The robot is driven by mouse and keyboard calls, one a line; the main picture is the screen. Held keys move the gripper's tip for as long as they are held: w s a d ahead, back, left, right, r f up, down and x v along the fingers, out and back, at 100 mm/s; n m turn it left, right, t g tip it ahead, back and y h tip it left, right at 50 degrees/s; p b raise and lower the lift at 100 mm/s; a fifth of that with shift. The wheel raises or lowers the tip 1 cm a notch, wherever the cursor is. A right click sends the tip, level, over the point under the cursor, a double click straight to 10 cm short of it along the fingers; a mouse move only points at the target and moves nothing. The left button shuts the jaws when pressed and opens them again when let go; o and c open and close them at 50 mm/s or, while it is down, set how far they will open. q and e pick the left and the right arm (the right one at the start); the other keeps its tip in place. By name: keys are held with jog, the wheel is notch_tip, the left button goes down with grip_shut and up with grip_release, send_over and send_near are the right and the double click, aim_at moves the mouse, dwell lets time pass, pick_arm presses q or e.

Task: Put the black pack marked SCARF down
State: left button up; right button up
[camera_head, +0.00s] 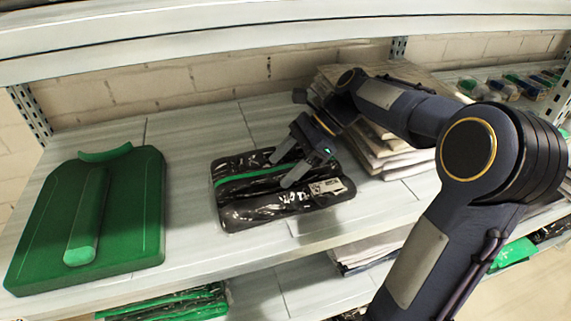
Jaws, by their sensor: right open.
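The black pack (250,205) lies flat on the shelf near the middle of the head view. It is glossy, with a green stripe across it and a pale label (327,187) at its right end; the label's print is too small to read. My right gripper (285,172) is over the pack's right half, with its fingers apart and pointing down at the pack. Whether the fingertips touch the pack I cannot tell. The gripper hides part of the pack's upper right. My left gripper is not in view.
A folded green garment (45,235) lies on the shelf (185,140) at the left. Stacked packs (395,160) stand behind my right arm. Small rolled items (505,88) sit at the far right. An upper shelf edge (200,30) crosses above. More packs (170,303) lie on the shelf below.

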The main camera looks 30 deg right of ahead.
jog(key=p+v, duration=0.1)
jog(key=v, duration=1.1)
jog(key=shift+p, duration=0.3)
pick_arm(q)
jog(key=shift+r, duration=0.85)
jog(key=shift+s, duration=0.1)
pick_arm(e)
jog(key=shift+s+f, duration=0.1)
